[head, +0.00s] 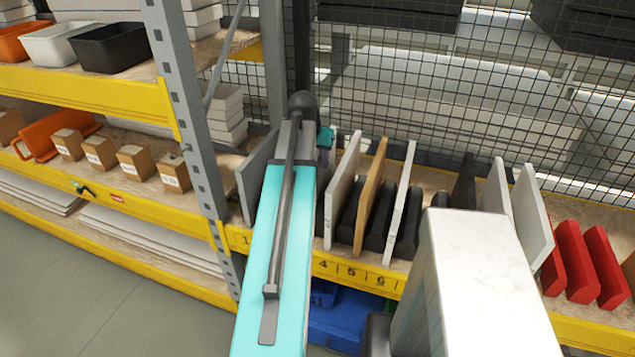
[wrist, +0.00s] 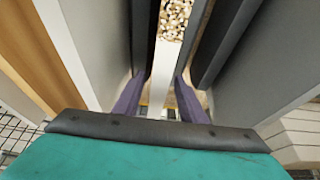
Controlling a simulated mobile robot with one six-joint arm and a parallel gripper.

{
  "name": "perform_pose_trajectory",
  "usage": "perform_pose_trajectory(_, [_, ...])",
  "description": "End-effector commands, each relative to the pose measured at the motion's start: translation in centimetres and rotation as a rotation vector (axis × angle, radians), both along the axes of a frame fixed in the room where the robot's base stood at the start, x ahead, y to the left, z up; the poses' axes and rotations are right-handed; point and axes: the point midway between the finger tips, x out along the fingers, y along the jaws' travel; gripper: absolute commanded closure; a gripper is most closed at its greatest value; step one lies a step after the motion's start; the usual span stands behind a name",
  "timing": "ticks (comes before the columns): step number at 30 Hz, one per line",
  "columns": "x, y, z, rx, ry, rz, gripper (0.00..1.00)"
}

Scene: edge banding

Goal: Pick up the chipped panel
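In the wrist view, the chipped panel (wrist: 165,65) stands on edge with its narrow white edge toward the camera. A speckled patch of bare chipboard shows on that edge at the top of the picture. My gripper (wrist: 160,82) has its two purple fingers spread, one on each side of the panel. A gap shows between the left finger and the panel; the right finger is closer, and I cannot tell if it touches. In the head view, my teal arm hides the chipped panel and most of the gripper.
A light grey panel (head: 343,190) and a wood-coloured panel (head: 370,195) stand right of my arm. A dark grey panel (head: 256,172) stands to its left. Black dividers (head: 380,216) separate the slots. A shelf upright (head: 188,115) and wire mesh (head: 420,100) bound the space.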

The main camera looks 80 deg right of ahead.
Motion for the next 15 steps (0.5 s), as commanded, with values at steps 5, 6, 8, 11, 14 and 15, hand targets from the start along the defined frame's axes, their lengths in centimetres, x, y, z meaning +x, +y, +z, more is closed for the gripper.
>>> perform_pose_trajectory(5, [-0.3,-0.5,-1.1,0.002,0.001,0.000,0.62])
perform_pose_trajectory(6, [-0.4,-0.7,-1.4,0.002,0.001,0.000,0.62])
perform_pose_trajectory(8, [-0.5,-0.8,-1.8,0.003,0.000,0.000,0.62])
perform_pose_trajectory(11, [-0.5,-1.2,-2.6,0.002,0.000,0.000,0.62])
perform_pose_trajectory(14, [-0.6,-1.5,-3.4,0.002,0.001,0.000,0.62])
perform_pose_trajectory(15, [-0.6,-1.5,-3.6,0.002,0.000,-0.001,0.62])
